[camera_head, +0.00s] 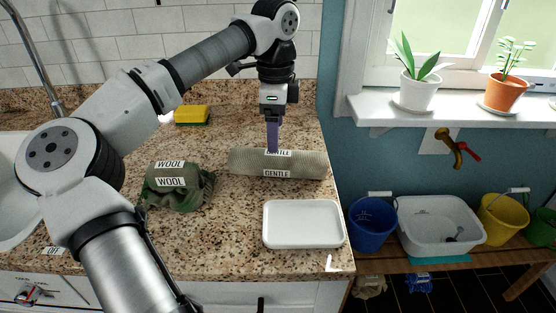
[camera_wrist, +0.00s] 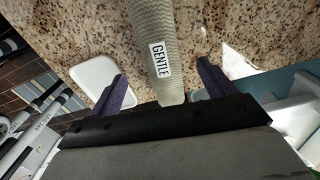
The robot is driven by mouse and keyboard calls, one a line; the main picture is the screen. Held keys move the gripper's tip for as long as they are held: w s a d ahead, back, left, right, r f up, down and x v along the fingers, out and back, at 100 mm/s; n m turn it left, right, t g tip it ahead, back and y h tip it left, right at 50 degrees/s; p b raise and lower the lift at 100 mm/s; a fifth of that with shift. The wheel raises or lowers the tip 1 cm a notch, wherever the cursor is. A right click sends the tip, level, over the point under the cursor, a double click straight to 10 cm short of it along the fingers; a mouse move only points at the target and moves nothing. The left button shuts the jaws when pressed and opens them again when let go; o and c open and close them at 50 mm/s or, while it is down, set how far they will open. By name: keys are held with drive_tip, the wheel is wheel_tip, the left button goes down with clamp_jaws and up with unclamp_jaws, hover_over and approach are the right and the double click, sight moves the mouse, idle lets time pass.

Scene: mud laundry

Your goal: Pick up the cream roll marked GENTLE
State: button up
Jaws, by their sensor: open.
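The roll marked GENTLE (camera_head: 305,166) lies on the speckled counter in the head view. It is a long, ribbed, greenish-cream cloth roll with two white GENTLE labels, the upper one partly hidden by my gripper. In the wrist view, the roll (camera_wrist: 153,22) runs between the two purple fingers of my gripper (camera_wrist: 162,78), with a gap on each side. The fingers are open and hold nothing. I cannot tell how far down beside the roll the fingertips reach.
A dark green bundle marked WOOL (camera_head: 177,192) lies left of the roll. A white tray (camera_head: 303,245) sits in front, near the counter's right edge. A yellow sponge (camera_head: 192,116) lies behind. Buckets and a white basin (camera_head: 437,210) stand on a lower bench at right.

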sight(278, 160)
drive_tip(key=f, duration=0.3)
drive_tip(key=f+p, duration=0.1)
drive_tip(key=f, duration=0.5)
drive_tip(key=shift+d+f+p, duration=0.15)
drive_tip(key=shift+d+p, duration=0.15)
drive_tip(key=shift+p, duration=0.1)
drive_tip(key=c, duration=1.2)
drive_tip(key=shift+c, duration=0.5)
